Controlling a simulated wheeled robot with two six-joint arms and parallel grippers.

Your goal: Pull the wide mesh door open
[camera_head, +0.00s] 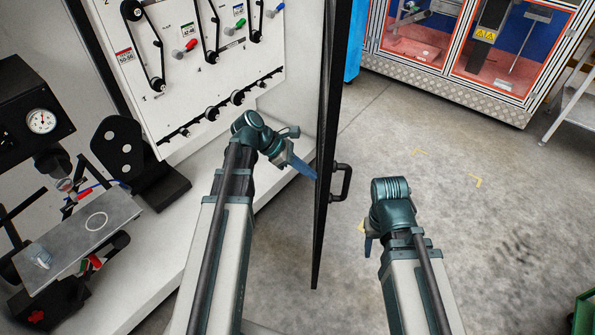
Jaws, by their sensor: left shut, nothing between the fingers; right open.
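The door (324,150) is a tall dark-framed panel seen almost edge-on in the middle of the view. It stands out from the cabinet, so the inside is exposed; its mesh cannot be made out at this angle. A black bar handle (347,182) sits on its right face. My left gripper (303,167) is shut and empty on the left, inner side of the door. Its tips are close to the door's inner face; I cannot tell if they touch. My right gripper (368,243) is open, low on the right of the door, apart from the handle.
Inside the cabinet are a white panel with belts and coloured handles (205,60), a dial gauge (41,121) and a metal plate (80,240). A glazed enclosure (450,70) stands at the back right, with steps (575,110) beside it.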

